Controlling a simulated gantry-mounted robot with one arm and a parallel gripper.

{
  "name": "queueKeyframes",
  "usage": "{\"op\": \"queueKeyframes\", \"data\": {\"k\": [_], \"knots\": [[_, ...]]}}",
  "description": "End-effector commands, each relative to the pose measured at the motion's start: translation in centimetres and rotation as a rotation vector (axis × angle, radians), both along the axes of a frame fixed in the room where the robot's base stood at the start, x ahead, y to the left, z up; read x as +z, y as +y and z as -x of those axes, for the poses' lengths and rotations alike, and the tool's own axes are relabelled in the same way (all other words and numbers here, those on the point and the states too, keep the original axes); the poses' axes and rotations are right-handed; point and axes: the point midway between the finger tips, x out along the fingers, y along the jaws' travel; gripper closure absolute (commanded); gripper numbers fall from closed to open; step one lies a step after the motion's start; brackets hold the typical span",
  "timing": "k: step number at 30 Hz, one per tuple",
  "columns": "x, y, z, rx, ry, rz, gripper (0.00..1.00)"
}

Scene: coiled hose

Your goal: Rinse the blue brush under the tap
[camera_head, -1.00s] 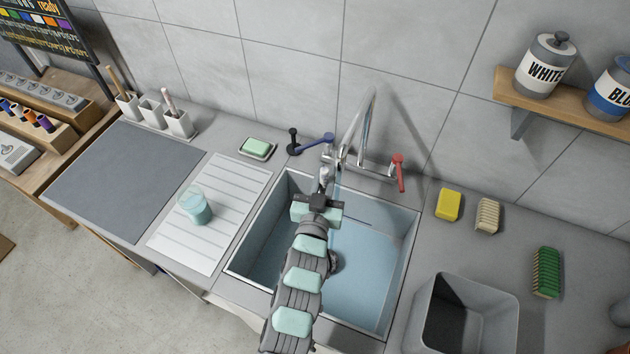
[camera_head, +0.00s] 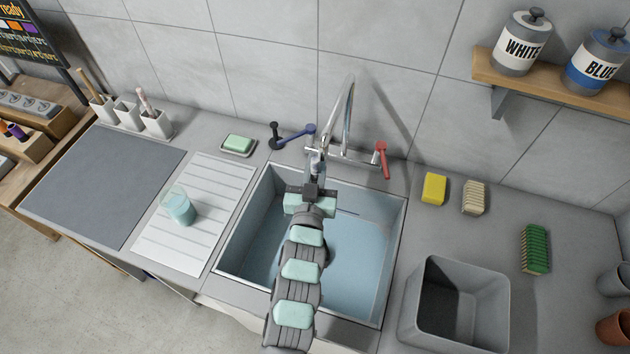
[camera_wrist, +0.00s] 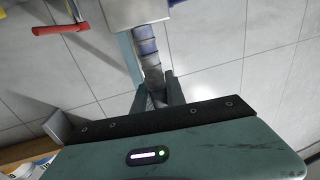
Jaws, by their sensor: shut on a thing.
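My gripper (camera_head: 312,190) is over the back of the sink, just in front of the tap (camera_head: 345,130). It is shut on a slim banded thing with blue marks, which I take to be the blue brush (camera_wrist: 150,58); it shows between the fingers in the wrist view. In the head view only a small grey-blue part shows beyond the gripper, below the tap. The brush's tip is not clear. The tap has a blue lever (camera_head: 296,138) and a red lever (camera_head: 382,160). I cannot tell whether water runs now.
The sink (camera_head: 400,235) has pale blue on its floor. A soap dish (camera_head: 238,152) and a cup (camera_head: 180,208) on the drainboard (camera_head: 205,190) are left. A yellow sponge (camera_head: 433,188), a brush (camera_head: 474,197), a green scrubber (camera_head: 535,248) and a grey bin (camera_head: 485,285) are right.

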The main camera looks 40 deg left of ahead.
Motion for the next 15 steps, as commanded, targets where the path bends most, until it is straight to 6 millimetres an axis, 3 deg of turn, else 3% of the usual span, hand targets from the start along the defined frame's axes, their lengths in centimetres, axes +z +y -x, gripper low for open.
{"op": "queueKeyframes", "data": {"k": [15], "knots": [[0.13,-0.89,0.35,0.0,-0.001,-0.002,1.0]]}}
